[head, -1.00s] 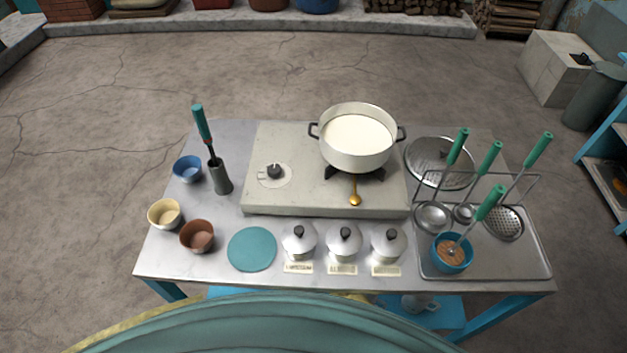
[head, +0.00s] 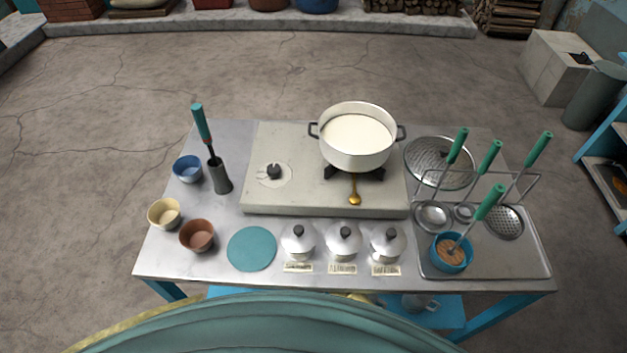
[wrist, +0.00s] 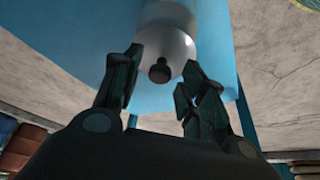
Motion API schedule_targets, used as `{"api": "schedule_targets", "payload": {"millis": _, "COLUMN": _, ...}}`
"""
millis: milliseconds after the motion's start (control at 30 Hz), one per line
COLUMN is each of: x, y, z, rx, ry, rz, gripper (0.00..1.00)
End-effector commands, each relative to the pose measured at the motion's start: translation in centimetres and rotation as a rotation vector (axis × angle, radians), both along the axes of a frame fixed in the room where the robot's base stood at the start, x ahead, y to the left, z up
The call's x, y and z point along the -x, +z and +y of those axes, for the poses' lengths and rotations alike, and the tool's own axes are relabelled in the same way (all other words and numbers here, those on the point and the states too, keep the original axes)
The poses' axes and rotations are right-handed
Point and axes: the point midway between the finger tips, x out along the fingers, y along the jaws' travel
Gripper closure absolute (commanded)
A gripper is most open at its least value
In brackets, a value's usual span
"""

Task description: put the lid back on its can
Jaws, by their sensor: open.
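In the wrist view a silver rounded lid (wrist: 178,50) with a black knob (wrist: 160,72) shows between the fingers, with a paler round body behind it. It is over a blue surface. My gripper (wrist: 161,66) is open, its fingers on either side of the knob; I cannot tell whether they touch it. In the head view three silver cans, left (head: 299,243), middle (head: 343,243) and right (head: 387,244), stand in a row at the table's front, each with a dark knob on top. All three look lidded. My gripper is not clear in the head view.
A white pot (head: 357,150) of milk sits on the stove slab (head: 300,195). A teal disc (head: 252,249) and bowls are at left. A tray (head: 520,262) with a ladle rack is at right. A blue lower shelf (head: 450,314) carries a silver item (head: 418,302).

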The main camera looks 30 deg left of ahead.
Motion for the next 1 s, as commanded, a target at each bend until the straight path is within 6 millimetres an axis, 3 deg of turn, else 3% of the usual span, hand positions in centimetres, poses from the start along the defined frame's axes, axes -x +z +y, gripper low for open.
{"api": "schedule_targets", "payload": {"millis": 67, "x": 0.0, "y": 0.4, "z": -0.2, "rx": -0.003, "ry": 0.000, "rz": -0.001, "gripper": 0.58}}
{"api": "schedule_targets", "payload": {"millis": 700, "x": 2.2, "y": 0.5, "z": -9.3, "rx": 0.000, "ry": 0.000, "rz": -0.001, "gripper": 0.58}}
{"api": "schedule_targets", "payload": {"millis": 1000, "x": 2.8, "y": 0.6, "z": -11.7, "rx": -0.001, "ry": 0.000, "rz": 0.000, "gripper": 0.58}}
